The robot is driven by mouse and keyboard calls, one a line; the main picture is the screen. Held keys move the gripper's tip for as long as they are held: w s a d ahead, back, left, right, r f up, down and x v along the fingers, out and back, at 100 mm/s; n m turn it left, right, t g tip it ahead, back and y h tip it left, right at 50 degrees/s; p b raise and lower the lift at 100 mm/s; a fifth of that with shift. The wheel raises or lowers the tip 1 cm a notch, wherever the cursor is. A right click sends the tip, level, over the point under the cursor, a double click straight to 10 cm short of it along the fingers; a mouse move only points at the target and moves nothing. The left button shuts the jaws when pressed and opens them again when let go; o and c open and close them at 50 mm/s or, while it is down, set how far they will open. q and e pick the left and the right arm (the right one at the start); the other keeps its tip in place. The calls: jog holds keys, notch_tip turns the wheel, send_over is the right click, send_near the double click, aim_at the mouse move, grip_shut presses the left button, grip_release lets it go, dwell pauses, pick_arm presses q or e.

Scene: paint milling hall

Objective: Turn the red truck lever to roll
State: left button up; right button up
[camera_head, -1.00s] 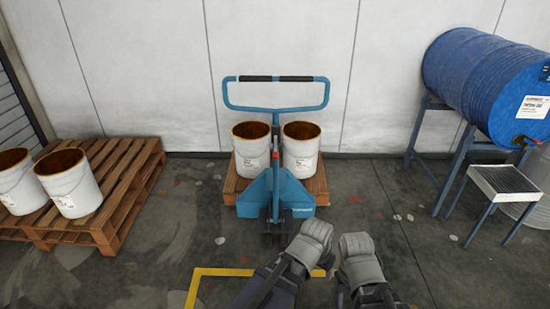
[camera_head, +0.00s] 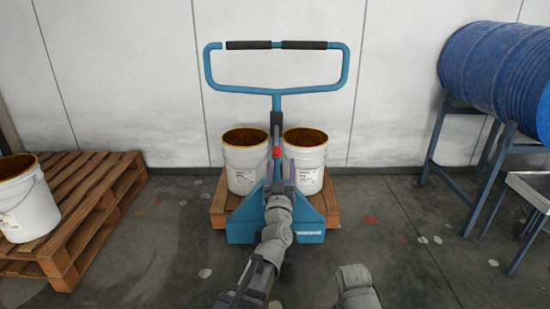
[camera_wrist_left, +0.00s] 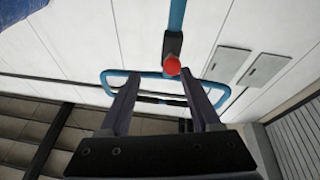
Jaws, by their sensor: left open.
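The blue pallet truck (camera_head: 240,220) stands in front of me with its looped handle (camera_head: 278,92) upright. The red lever (camera_head: 277,152) shows as a small red knob on the handle's post, below a black section; it also shows in the left wrist view (camera_wrist_left: 172,66). My left gripper (camera_head: 281,166) is open and empty, close to the knob. In the left wrist view the knob appears between the two fingertips, nearer the right one, and looks to be beyond them. Only a link of my right arm shows; its gripper is not in view.
Two white buckets (camera_head: 246,160) stand on a wooden pallet (camera_head: 217,208) behind the truck's base. Another pallet (camera_head: 85,200) with a bucket (camera_head: 25,205) is at the left. A blue drum (camera_head: 495,75) lies on a stand (camera_head: 432,140) at the right.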

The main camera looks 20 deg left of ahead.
aim_at(277, 151)
pick_arm(q)
jog(key=shift+w+a+r+n+y, duration=0.15)
jog(key=shift+a+n+y, duration=0.4)
jog(key=shift+a, duration=0.35)
jog(key=shift+p+x, duration=1.45)
jog(key=shift+x, duration=2.45)
pick_arm(e)
jog(key=shift+w+a+r, duration=0.1)
jog(key=shift+w+r, duration=0.05)
jog(key=shift+r, duration=0.4)
jog(key=shift+w+a+r, duration=0.1)
jog(key=shift+w+r, duration=0.05)
jog(key=shift+r, duration=0.4)
pick_arm(q)
jog(key=shift+d, duration=0.1)
grip_shut()
